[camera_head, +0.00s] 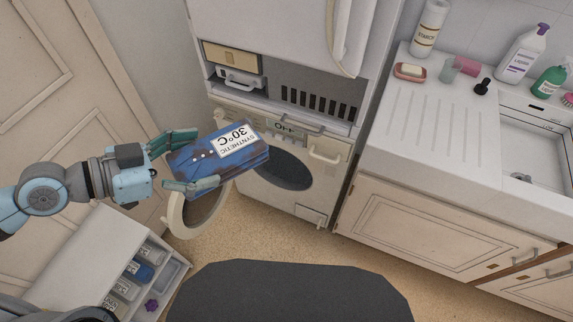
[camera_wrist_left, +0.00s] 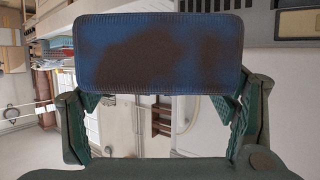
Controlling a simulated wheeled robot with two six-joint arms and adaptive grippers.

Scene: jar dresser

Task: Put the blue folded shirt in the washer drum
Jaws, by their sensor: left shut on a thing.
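The blue folded shirt (camera_head: 205,168) has dark patches and a white label reading SYNTHETIC 30°C. My left gripper (camera_head: 183,160) is shut on it, with a finger along each side, and holds it in the air. In the left wrist view the shirt (camera_wrist_left: 160,52) spans the gap between the fingers of the gripper (camera_wrist_left: 160,110). The washer (camera_head: 318,190) stands behind and to the right of the shirt. Its round door (camera_head: 180,222) is swung open to the left, partly hidden by the shirt and gripper. The dark drum opening (camera_head: 285,170) shows to the right, its left part covered by the shirt. My right gripper is out of view.
An open drawer (camera_head: 100,255) with several compartments stands at lower left. A counter (camera_head: 425,120) with bottles, a soap dish and a sink is at the right. A shelf with boxes is above the washer. The floor (camera_head: 300,240) before the washer is clear.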

